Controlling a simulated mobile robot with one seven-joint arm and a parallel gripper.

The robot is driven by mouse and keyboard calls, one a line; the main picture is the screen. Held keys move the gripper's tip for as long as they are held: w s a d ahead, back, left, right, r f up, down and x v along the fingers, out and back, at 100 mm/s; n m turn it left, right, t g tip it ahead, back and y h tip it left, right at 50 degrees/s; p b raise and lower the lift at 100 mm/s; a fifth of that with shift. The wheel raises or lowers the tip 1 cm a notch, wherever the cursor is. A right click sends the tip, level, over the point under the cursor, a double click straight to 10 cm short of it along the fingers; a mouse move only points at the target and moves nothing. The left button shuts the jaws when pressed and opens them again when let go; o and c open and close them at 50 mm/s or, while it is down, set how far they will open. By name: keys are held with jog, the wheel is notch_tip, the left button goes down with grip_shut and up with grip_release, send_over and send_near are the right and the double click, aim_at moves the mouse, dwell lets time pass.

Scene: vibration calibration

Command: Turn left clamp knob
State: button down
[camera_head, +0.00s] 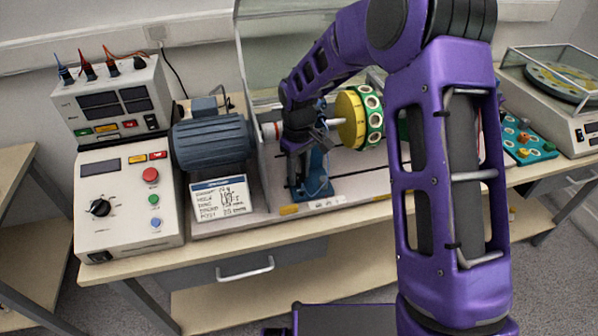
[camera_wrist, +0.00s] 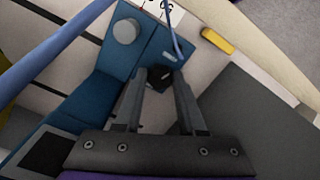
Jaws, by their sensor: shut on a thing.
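The left clamp knob (camera_wrist: 159,76) is a small black block in the wrist view, on the blue bearing stand (camera_wrist: 105,66). My gripper (camera_wrist: 157,88) reaches down to it with one finger on each side, and it is shut on the knob. In the head view my gripper (camera_head: 297,184) points down beside the blue stand (camera_head: 319,178), left of the yellow and green rotor disc (camera_head: 350,119). The knob itself is hidden there behind my gripper.
A blue-grey motor (camera_head: 212,140) and a label card (camera_head: 221,198) stand left of my gripper. A control box (camera_head: 128,200) with knob and buttons is further left. A clear guard (camera_head: 275,55) rises behind. A yellow block (camera_wrist: 217,41) lies near the knob.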

aim_at(298, 176)
jog(key=shift+w+a+r, duration=0.15)
jog(key=shift+w+r, duration=0.05)
jog(key=shift+w, duration=0.05)
jog(key=c, duration=0.7)
grip_release()
jog(key=shift+o, duration=1.1)
jog(key=shift+f, duration=0.1)
jog(key=shift+s, duration=0.1)
notch_tip(298, 176, up, 17)
jog(key=p, duration=0.1)
jog(key=shift+p, duration=0.3)
jog(key=shift+r, duration=0.2)
